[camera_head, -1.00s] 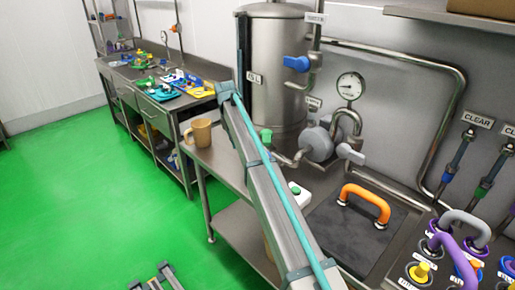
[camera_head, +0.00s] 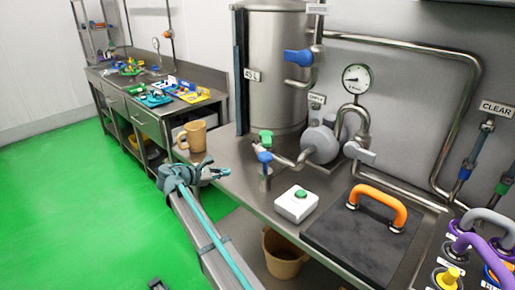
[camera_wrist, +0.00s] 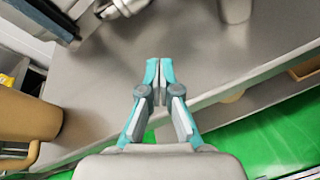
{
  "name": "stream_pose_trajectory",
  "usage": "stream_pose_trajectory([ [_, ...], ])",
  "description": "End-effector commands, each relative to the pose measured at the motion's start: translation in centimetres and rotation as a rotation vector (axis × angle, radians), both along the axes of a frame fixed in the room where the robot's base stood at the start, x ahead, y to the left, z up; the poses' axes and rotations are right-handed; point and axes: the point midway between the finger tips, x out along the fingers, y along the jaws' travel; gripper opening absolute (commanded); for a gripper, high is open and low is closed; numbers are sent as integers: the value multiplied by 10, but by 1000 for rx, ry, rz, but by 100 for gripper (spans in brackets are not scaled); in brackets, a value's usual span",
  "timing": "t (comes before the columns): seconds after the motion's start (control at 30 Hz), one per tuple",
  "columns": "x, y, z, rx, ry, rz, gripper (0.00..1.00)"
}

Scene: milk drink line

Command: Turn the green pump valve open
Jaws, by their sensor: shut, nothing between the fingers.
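The green pump valve handle (camera_head: 265,136) sits on the pipework at the foot of the steel tank (camera_head: 277,75), left of the round pump (camera_head: 321,145). A blue handle (camera_head: 264,157) is just below it. My gripper (camera_head: 227,172) is at the bench's front edge, left of and lower in the picture than the green handle, and apart from it. In the wrist view, my gripper (camera_wrist: 158,62) has its teal fingertips together with nothing between them. I cannot make out the green handle in the wrist view.
A tan mug (camera_head: 193,136) stands on the bench behind my gripper; it also shows at the left of the wrist view (camera_wrist: 25,112). A white box with a green button (camera_head: 297,207) and an orange-handled dark lid (camera_head: 345,240) lie to the right. A brown bucket (camera_head: 284,258) stands below.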

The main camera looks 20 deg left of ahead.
Motion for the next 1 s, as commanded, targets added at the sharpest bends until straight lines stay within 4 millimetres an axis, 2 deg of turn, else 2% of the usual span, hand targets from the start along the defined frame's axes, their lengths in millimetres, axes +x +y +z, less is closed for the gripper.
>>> stream_pose_trajectory([
  [0.2,0,-7,34,312,-407,-53,0],
  [0.4,4,-2,61,613,-666,-57,0],
  [0.6,6,2,65,804,-756,-75,0],
  [0.77,12,0,65,843,-770,-85,0],
  [1.0,42,-13,66,841,-770,-88,0],
])
